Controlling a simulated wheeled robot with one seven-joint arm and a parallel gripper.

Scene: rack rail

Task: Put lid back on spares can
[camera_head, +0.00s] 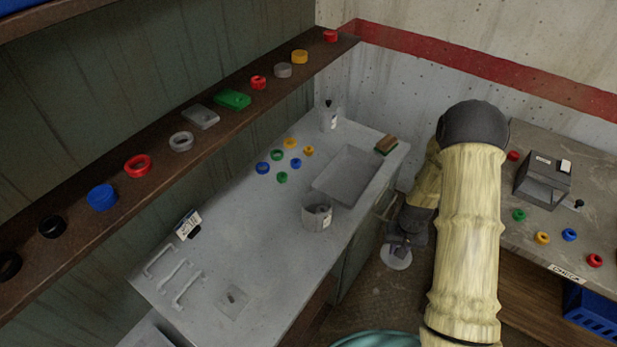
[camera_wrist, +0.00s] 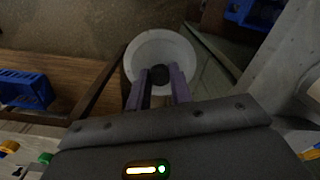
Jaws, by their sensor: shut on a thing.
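The spares can (camera_head: 317,218), a grey open-topped cylinder with a small label, stands upright near the front edge of the pale workbench. Its inside looks dark and its contents are not clear. The lid (camera_head: 397,263) is a round whitish disc with a dark knob. My gripper (camera_head: 400,243) is shut on the lid's knob and holds it over the floor gap, right of the workbench and apart from the can. In the wrist view, the lid (camera_wrist: 165,44) lies beyond my gripper (camera_wrist: 160,76), whose two fingers close on the dark knob.
The workbench (camera_head: 225,245) carries coloured rings, a recessed basin (camera_head: 345,175), a bottle (camera_head: 329,117) and wire handles. A shelf (camera_head: 215,130) with rings and boxes runs above it. Another bench (camera_head: 545,230) stands at right, with a blue crate (camera_head: 592,310) below.

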